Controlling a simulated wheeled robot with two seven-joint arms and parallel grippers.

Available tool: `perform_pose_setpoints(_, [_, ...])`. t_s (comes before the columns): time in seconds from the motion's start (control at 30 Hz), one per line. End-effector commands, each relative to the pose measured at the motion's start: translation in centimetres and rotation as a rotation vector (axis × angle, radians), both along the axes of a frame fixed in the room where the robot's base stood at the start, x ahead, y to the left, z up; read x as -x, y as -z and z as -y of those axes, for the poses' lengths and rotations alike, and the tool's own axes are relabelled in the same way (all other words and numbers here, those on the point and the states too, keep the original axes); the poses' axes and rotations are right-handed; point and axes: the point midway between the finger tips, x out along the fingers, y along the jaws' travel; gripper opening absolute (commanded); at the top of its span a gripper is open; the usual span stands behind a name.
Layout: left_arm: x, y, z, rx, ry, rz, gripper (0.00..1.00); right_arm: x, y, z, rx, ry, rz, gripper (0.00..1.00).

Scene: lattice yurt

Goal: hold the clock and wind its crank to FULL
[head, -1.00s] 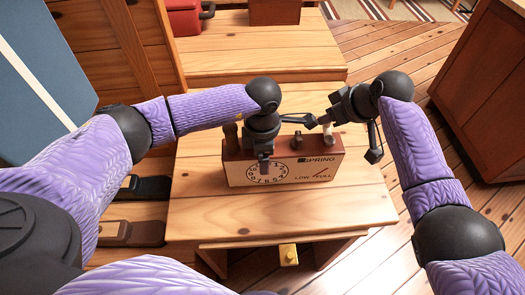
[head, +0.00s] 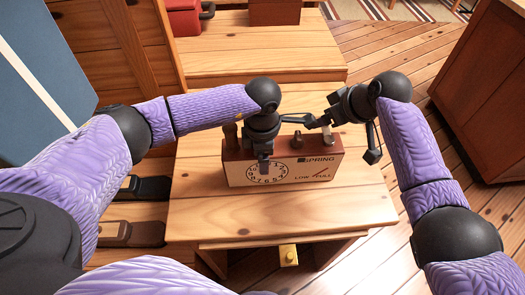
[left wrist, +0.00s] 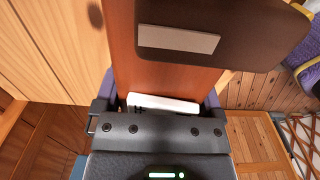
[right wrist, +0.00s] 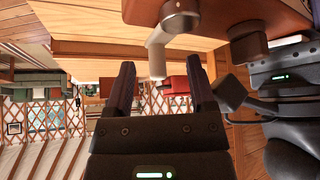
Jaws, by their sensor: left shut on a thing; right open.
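The clock (head: 285,177) is a brown wooden box with a pale front, a round number dial and a SPRING gauge. The gauge's red needle (head: 320,172) lies between LOW and FULL. The clock stands upright on a wooden table. My left gripper (head: 264,143) is shut on the clock from above, with one finger down the front by the dial. The clock also shows between its fingers in the left wrist view (left wrist: 150,75). My right gripper (head: 342,138) is open at the clock's right top. The grey crank (right wrist: 157,60) shows between its spread fingers, apparently not gripped.
The pale wooden table (head: 215,215) has bare room around the clock. A second wooden surface (head: 230,62) behind bears a red box (head: 183,18). A wooden cabinet (head: 485,85) stands at right, and a blue panel (head: 40,75) at left.

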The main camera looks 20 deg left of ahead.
Motion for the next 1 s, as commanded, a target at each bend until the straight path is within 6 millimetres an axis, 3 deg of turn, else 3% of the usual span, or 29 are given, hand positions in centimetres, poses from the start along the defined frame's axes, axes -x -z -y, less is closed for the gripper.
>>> perform_pose_setpoints(0.6, [0.1, 0.1, 0.1, 0.0, 0.002, -0.002, 0.0, 0.1, -6.7, -0.4, -0.008, -0.007, 0.003, 1.0])
perform_pose_setpoints(1.0, [0.1, 0.1, 0.1, 0.001, 0.002, -0.002, 0.0, 0.1, -7.3, 0.0, -0.005, -0.003, 0.001, 1.0])
